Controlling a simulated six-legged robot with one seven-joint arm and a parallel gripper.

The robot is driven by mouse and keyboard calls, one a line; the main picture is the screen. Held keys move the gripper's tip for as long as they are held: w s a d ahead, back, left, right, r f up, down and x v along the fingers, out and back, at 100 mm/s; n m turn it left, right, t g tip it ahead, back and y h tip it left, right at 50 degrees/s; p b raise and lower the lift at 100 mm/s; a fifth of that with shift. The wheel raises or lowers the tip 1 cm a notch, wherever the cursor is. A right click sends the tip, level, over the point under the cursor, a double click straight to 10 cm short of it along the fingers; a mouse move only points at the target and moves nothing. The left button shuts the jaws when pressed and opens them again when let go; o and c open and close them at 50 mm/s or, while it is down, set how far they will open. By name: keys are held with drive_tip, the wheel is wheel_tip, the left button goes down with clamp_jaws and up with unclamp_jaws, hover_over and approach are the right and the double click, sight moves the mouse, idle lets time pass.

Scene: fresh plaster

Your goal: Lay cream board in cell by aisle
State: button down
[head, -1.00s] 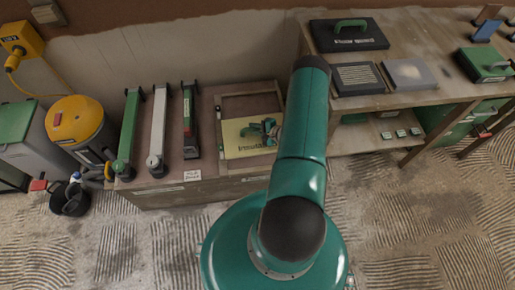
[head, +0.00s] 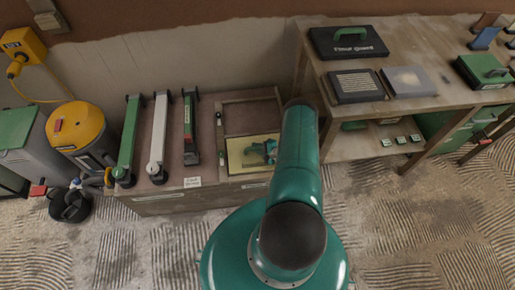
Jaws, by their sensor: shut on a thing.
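The cream board (head: 237,160) lies flat in the near cell of a wooden frame (head: 250,98) on the brown cabinet top. My gripper (head: 267,151) is at the board's upper right part and is shut on it. Part of the board's right side is hidden by my gripper and arm. The board sits within the frame's outline; I cannot tell whether it touches the bottom. The frame's far cell looks empty. A slim tool with a green end (head: 221,130) lies in the narrow left cell.
Long tools, green (head: 128,140), pale (head: 158,138) and dark (head: 190,135), lie left of the frame. A workbench (head: 440,90) on the right carries a black case (head: 347,42) and flat boards. A yellow-topped vacuum (head: 75,125) stands left. The near floor is open.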

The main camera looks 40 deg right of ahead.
drive_tip(key=c, duration=1.3)
unclamp_jaws()
drive_tip(key=shift+f, duration=0.1)
drive_tip(key=shift+s+d+r, duration=0.1)
drive_tip(key=shift+s+r, duration=0.05)
drive_tip(key=shift+r, duration=0.05)
drive_tip(key=v, duration=1.1)
drive_tip(key=shift+s+r, duration=0.1)
drive_tip(key=shift+s, duration=0.2)
drive_tip(key=shift+s, duration=0.1)
